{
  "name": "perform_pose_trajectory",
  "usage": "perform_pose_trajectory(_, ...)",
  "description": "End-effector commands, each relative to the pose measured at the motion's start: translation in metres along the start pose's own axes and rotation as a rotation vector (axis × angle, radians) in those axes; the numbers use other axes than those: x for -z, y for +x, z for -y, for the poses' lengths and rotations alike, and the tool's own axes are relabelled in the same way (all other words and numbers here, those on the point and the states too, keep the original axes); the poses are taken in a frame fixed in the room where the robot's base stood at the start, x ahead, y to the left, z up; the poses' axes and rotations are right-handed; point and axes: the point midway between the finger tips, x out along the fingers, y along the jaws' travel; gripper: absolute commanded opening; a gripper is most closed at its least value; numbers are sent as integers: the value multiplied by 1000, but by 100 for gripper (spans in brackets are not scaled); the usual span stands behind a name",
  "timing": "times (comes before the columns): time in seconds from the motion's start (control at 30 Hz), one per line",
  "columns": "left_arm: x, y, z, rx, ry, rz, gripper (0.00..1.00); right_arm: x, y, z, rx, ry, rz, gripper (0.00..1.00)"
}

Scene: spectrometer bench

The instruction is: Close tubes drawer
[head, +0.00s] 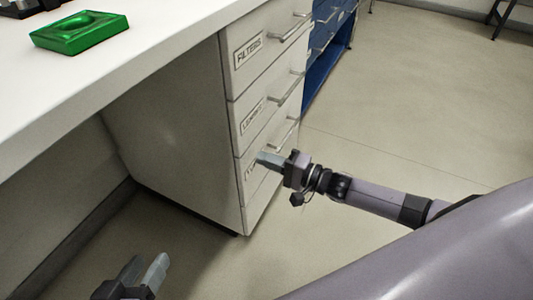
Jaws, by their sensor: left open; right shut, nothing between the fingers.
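The tubes drawer (259,203) is the lowest of three drawers in the white cabinet. Its label is mostly hidden behind my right gripper, and its front looks about flush with the drawers above. Its bar handle (286,132) shows above my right gripper. My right gripper (262,159) is shut and empty, with its tips at the drawer front near the label. I cannot tell whether they touch it. My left gripper (150,272) is open and empty, low at the bottom left, away from the cabinet.
The filters drawer (258,75) and lenses drawer (262,112) above look shut, with bar handles sticking out. A green tray (80,32) sits on the white bench top (150,50). A blue cabinet (330,45) stands behind.

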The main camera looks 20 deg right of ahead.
Motion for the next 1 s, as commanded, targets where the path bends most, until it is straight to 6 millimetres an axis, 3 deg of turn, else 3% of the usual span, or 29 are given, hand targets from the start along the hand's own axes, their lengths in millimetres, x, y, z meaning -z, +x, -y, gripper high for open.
perform_pose_trajectory(0.1,3,-3,4,20,17,5,45,-5,-3,1,-1,2,1,0)
perform_pose_trajectory(0.3,4,-15,12,71,73,29,45,-4,-54,1,-7,1,1,0)
perform_pose_trajectory(0.53,5,-20,17,102,107,39,45,-4,-92,0,-4,1,0,0)
perform_pose_trajectory(0.73,5,-21,18,110,117,42,45,-4,-104,-1,-2,1,1,0)
perform_pose_trajectory(1.0,4,-21,18,111,116,42,45,-12,-100,-2,-2,-19,-1,0)
